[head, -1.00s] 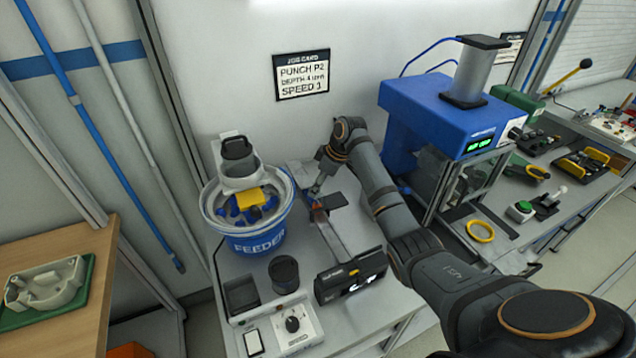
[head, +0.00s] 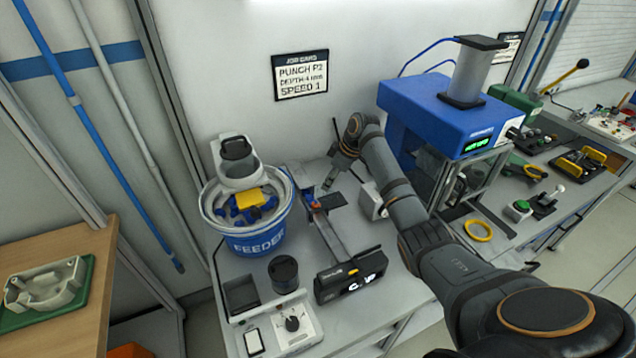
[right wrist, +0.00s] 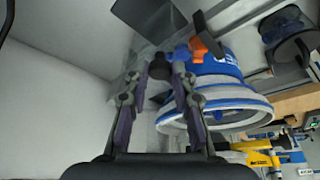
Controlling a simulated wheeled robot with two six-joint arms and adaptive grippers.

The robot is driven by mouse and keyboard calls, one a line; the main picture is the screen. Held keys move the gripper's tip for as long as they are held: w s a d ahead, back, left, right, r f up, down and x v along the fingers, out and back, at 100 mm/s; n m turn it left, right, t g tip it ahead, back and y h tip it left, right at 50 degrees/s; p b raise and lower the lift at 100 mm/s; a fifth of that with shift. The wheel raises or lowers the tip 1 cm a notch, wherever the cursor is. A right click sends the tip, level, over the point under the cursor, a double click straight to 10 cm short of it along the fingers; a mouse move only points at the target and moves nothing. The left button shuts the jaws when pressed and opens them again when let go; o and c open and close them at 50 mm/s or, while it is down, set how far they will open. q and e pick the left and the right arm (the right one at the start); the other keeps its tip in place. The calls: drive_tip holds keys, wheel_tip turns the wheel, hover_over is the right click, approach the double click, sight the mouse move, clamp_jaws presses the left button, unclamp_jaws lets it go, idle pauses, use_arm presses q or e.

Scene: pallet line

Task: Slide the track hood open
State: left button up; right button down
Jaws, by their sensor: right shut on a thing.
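The narrow pale track (head: 335,240) runs from beside the feeder bowl toward a black box with a lit display (head: 352,282). A small orange and blue piece (head: 314,203) is at its far end, with a dark flat plate (head: 333,201) beside it. I cannot clearly tell the hood's outline from the track. My right gripper (head: 327,187) is just beyond this end of the track. In the right wrist view its fingers are shut on a small dark knob (right wrist: 160,68), close to the orange and blue piece. What the knob belongs to is unclear. My left gripper is not in view.
The blue feeder bowl (head: 250,240) stands just left of the track. A dark cup (head: 284,273) and a control box with a knob (head: 297,325) are at the front. The blue press (head: 440,115) stands right of my arm, with a yellow ring (head: 478,231) near it.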

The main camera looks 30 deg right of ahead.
drive_tip(key=d, duration=0.4)
drive_tip(key=shift+s+r, duration=0.1)
drive_tip(key=c, duration=1.5)
unclamp_jaws()
drive_tip(key=o, duration=0.4)
drive_tip(key=shift+d, duration=0.2)
drive_tip(key=v, duration=1.2)
drive_tip(key=shift+s, duration=0.1)
